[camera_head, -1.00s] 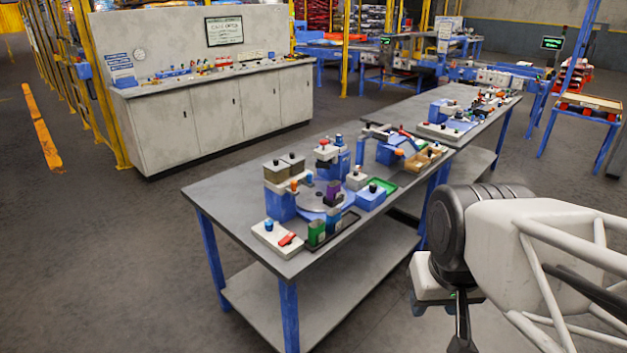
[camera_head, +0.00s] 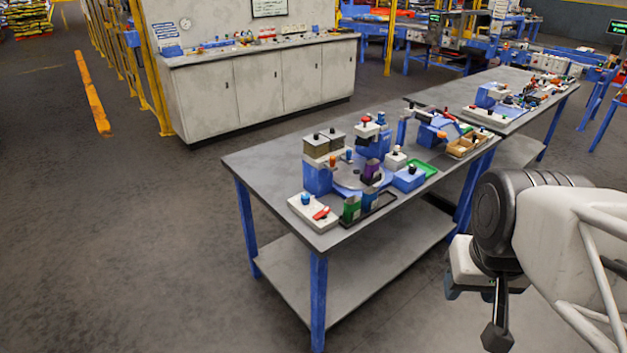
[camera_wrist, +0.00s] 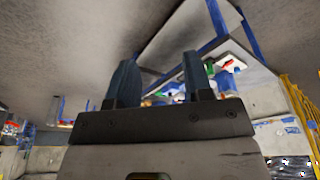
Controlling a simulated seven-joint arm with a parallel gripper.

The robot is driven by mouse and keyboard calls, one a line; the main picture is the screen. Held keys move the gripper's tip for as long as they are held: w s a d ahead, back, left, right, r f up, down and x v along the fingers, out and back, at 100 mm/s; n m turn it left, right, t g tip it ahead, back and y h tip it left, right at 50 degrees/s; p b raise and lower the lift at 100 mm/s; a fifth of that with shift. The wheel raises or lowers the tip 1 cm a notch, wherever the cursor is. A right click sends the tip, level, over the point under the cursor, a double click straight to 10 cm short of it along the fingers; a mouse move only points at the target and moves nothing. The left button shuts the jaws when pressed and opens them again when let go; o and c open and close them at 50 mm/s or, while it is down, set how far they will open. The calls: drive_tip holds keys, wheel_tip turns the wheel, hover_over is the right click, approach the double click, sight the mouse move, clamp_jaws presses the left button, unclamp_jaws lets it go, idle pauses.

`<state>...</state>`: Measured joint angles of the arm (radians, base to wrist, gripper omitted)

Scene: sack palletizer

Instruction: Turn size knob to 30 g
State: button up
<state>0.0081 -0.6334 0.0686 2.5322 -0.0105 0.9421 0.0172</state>
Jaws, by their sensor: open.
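The size knob cannot be picked out for certain. A blue and white dosing machine with several small knobs stands on the near grey table (camera_head: 262,165) in the head view. A white control box (camera_head: 315,212) with a blue knob (camera_head: 305,198) and a red lever (camera_head: 321,213) sits at its front corner; no 30 g marking is readable. My gripper shows in the wrist view (camera_wrist: 158,82), with two blue-grey fingers apart and nothing between them. The table with its small devices is beyond the fingers, not touched. In the head view my arm is at the right, clear of the table.
A second table (camera_head: 535,82) with more devices stands behind the first. A long white cabinet (camera_head: 262,100) is at the back left, beside yellow posts (camera_head: 150,75). Open floor (camera_head: 120,240) lies left of the near table.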

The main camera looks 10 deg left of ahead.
drive_tip(key=shift+o, duration=1)
drive_tip(key=n+g, duration=0.3)
drive_tip(key=n, duration=1.7)
hover_over(305, 195)
drive_tip(key=f, duration=1.9)
drive_tip(key=shift+s+d+f, duration=0.2)
drive_tip(key=shift+f, duration=0.2)
drive_tip(key=shift+w+a+f, duration=0.1)
drive_tip(key=shift+a+f, duration=0.1)
drive_tip(key=shift+f, duration=0.15)
drive_tip(key=shift+f, duration=3.75)
